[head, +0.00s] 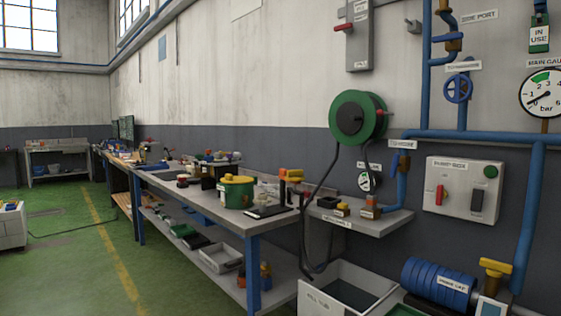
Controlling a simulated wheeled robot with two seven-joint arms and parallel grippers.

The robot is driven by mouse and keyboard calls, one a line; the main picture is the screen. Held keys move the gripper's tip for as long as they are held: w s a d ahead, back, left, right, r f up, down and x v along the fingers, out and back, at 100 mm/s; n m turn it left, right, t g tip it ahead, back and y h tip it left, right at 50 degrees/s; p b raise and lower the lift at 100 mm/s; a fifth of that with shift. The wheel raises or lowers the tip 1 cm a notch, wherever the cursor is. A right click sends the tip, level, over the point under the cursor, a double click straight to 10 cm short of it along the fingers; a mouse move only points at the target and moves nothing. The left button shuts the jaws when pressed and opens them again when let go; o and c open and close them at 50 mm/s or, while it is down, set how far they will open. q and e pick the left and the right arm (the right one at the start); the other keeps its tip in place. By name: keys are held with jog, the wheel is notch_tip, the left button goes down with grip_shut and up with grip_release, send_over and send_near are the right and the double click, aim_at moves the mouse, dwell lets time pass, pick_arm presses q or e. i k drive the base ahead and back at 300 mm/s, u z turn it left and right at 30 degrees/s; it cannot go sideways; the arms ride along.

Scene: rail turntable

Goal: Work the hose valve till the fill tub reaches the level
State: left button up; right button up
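The white fill tub (315,299) stands on the floor at the bottom of the head view, cut off by the frame edge. Its inside looks dark, and I cannot make out a water level or mark. A dark hose (319,189) hangs from the green reel (343,108) on the wall, down towards the tub. A brass fitting (370,208) joins a blue pipe on the small wall shelf. A black and yellow part (342,208) sits beside it. I cannot tell which is the hose valve. Neither gripper shows.
A long workbench (180,196) with a green pot (236,192) runs along the left. A pump box (465,190), blue handwheel (458,89) and pressure gauge (542,92) are on the wall. A blue ribbed unit (437,283) stands right of the tub. Green floor is open at left.

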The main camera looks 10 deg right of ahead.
aim_at(395, 163)
jog(key=u, duration=0.65)
jog(key=i, duration=1.55)
jog(key=z, duration=0.5)
jog(key=i, duration=1.2)
jog(key=z, duration=1.2)
